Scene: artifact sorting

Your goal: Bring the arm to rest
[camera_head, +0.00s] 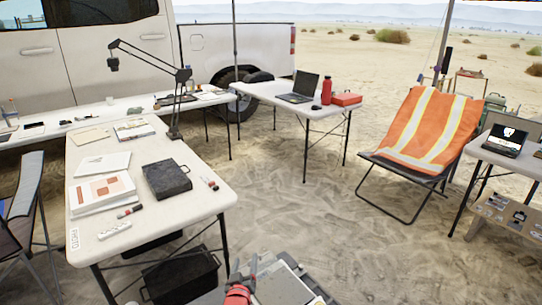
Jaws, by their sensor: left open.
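My left gripper (241,268) shows at the bottom edge of the head view, low in front of me. Its two fingers point away from me and stand apart, with nothing seen between them. A red part of my left arm shows just below the fingers. The gripper is clear of the tables, to the right of the front white table's near right corner. My right gripper is not in view.
A white table (180,210) at the left holds a black case (166,179), papers, markers and a lamp (178,100). A farther table holds a laptop (300,88) and red bottle (326,91). Sandy ground between is open.

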